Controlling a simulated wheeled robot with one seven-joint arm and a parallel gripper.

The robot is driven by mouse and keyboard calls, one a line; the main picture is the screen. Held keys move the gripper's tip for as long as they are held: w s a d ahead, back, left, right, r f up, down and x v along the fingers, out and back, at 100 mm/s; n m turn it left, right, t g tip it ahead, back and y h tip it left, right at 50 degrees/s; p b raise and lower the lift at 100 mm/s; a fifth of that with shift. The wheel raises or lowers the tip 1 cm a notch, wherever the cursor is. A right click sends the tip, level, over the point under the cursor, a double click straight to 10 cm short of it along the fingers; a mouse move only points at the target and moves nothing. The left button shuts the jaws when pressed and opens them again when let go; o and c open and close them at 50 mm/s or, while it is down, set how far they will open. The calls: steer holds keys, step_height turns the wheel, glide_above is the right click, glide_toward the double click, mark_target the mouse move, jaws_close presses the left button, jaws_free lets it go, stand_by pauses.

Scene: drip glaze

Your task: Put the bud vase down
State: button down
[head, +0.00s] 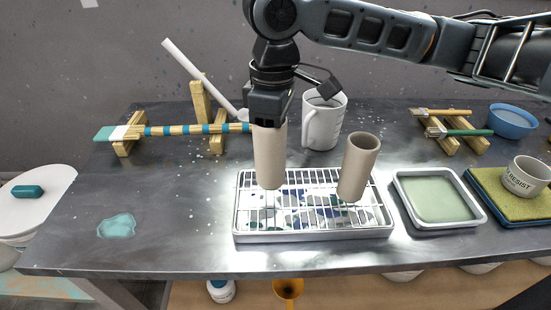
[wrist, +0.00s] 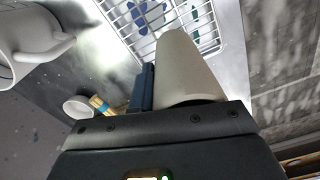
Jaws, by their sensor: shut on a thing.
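My gripper (head: 269,120) is shut on a tall beige bud vase (head: 270,158), holding it upright near its top. The vase's lower end overlaps the back left part of a white drip tray with a wire rack (head: 242,222); I cannot tell whether it touches the wires. In the wrist view the vase (wrist: 184,65) reaches away from my gripper towards the rack (wrist: 207,25), with one dark finger (wrist: 145,88) beside it. A second, similar beige vase (head: 359,165) stands on the rack's right side.
A white pitcher (head: 322,125) stands close behind the rack. A striped stick (head: 190,130) lies across wooden rests at left. A tray of pale green liquid (head: 437,198) is right of the rack. A turquoise puddle (head: 117,226) lies at front left; the metal table around it is clear.

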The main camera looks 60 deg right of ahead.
mark_target(274, 157)
steer(key=shift+f, duration=2.1)
steer(key=shift+f, duration=0.15)
steer(key=c, duration=1.2)
jaws_free()
step_height(274, 157, up, 12)
steer(key=shift+d+r, duration=0.1)
steer(key=shift+r, duration=0.05)
